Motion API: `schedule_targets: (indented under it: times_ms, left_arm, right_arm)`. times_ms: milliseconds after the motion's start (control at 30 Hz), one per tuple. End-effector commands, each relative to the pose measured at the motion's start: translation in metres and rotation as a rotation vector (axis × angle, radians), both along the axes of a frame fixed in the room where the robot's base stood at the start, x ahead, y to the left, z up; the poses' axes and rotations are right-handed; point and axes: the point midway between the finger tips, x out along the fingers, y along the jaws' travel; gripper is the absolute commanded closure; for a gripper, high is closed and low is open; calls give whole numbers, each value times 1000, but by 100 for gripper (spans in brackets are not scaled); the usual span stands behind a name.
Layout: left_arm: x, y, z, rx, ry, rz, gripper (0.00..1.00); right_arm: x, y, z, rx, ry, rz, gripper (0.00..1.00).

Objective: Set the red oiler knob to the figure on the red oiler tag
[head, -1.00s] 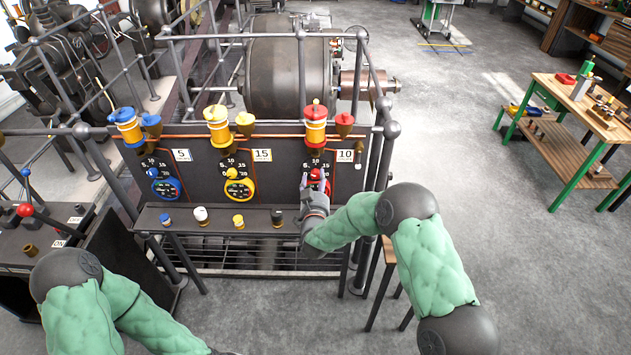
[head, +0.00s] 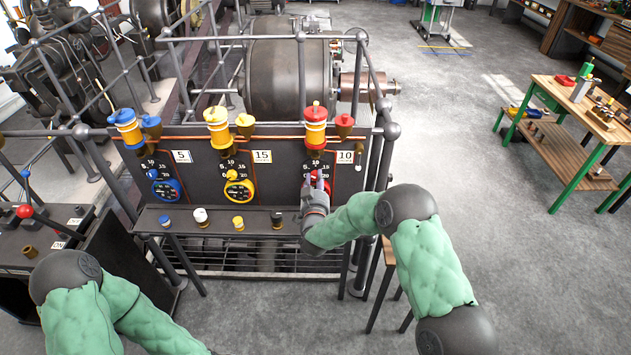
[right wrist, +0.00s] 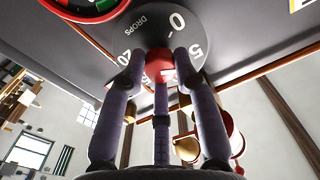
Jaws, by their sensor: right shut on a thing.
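The red oiler (head: 316,128) is the right one of three on the dark panel. Its tag (head: 345,156) reads 10. My right gripper (head: 317,178) is in front of the dial below this oiler and covers part of it. In the right wrist view the gripper (right wrist: 160,70) is shut on the red oiler knob (right wrist: 159,66), with fingers at its sides. The knob has a white mark on the side away from the 0. The dial (right wrist: 150,35) shows 0, 5 and 20; the 10 is hidden there, so I cannot tell the exact setting. My left gripper is out of view.
The blue oiler (head: 127,128) with tag 5 and the yellow oiler (head: 217,128) with tag 15 stand to the left. A shelf (head: 260,222) below carries several small knobs. A red-rimmed gauge (right wrist: 85,8) is close to my right gripper. Grey railings surround the panel.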

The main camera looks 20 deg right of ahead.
Motion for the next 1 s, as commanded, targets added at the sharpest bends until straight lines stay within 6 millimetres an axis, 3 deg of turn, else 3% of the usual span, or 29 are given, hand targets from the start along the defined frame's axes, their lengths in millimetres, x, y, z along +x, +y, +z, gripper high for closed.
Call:
schedule_targets:
  times_ms: [667, 1000]
  left_arm:
    - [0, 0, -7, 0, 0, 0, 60]
    - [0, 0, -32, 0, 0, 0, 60]
  right_arm:
    - [-1, 1, -5, 48, -5, 3, 100]
    - [-1, 2, -8, 231, -57, 3, 100]
